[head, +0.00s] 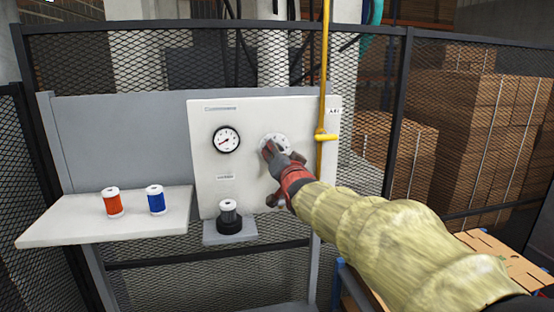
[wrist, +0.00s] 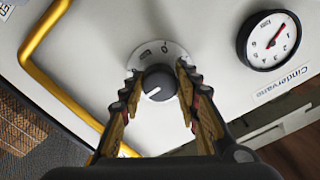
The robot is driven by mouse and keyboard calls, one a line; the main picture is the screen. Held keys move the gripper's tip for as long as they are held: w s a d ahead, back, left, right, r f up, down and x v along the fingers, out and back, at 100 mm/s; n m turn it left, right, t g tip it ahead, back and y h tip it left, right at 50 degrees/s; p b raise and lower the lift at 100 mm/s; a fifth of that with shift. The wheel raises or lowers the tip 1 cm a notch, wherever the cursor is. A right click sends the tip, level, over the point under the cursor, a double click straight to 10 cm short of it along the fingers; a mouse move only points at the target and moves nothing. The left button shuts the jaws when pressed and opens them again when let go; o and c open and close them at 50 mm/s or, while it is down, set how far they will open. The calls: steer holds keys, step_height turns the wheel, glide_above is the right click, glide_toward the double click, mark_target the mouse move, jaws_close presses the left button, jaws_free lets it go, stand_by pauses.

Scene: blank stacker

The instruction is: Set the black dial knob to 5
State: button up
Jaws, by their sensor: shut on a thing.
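The black dial knob (wrist: 160,84) sits on a round pale scale plate (wrist: 176,50) on the white panel. A white pointer line on the knob points to the lower left in the wrist view. Parts of a few scale marks show above the knob, but I cannot read the setting. My gripper (wrist: 158,76) has one finger on each side of the knob and is shut on it. In the head view my gripper (head: 274,152) hides the knob and part of the scale plate (head: 283,139).
A round gauge (head: 226,139) with a red needle is left of the knob. A yellow pipe (head: 323,90) runs close on the right. Red (head: 113,203) and blue (head: 155,200) spools stand on a shelf (head: 70,229).

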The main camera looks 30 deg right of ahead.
steer(key=o, duration=1.2)
steer(key=shift+c, duration=0.2)
steer(key=v, duration=1.2)
